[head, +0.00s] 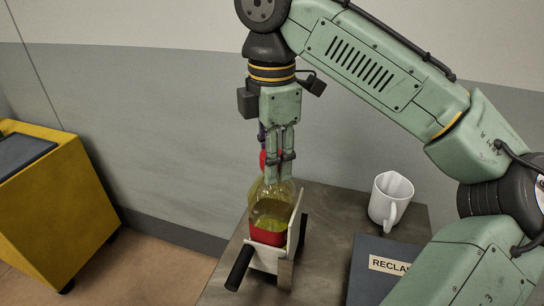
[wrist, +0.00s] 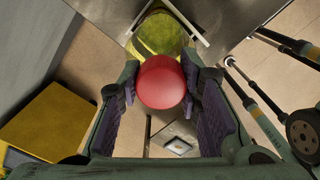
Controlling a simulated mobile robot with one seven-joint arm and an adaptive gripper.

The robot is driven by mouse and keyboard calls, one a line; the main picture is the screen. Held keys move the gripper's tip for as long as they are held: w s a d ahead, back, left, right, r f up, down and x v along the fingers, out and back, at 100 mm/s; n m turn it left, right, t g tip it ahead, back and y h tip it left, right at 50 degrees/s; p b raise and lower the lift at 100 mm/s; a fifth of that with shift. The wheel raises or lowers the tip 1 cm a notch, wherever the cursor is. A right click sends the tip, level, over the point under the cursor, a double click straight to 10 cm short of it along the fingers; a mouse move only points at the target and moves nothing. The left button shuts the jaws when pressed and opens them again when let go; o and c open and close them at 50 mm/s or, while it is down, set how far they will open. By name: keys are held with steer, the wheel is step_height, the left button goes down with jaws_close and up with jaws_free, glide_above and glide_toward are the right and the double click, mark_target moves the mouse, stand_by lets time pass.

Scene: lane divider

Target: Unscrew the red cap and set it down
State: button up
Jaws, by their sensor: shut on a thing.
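The red cap (wrist: 161,82) sits between the two fingers of my gripper (wrist: 161,88) in the wrist view, with a finger pad against each side. In the head view the cap (head: 263,160) shows as a small red patch beside my gripper (head: 277,172), which points straight down. Below the cap is a clear bottle (head: 270,198) with yellow-green liquid, standing upright; it also shows in the wrist view (wrist: 161,35). A red band is around the bottle's lower part. Whether the cap is still on the bottle's neck is hidden by the fingers.
A pale metal holder (head: 290,240) with a black handle (head: 239,268) is around the bottle on the dark table (head: 228,285). A white mug (head: 390,199) and a dark blue binder (head: 375,288) are to the right. A yellow cabinet (head: 50,200) stands apart at left.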

steer(key=shift+n, duration=0.9)
steer(key=shift+n, duration=0.9)
steer(key=shift+n, duration=0.9)
steer(key=shift+n, duration=0.8)
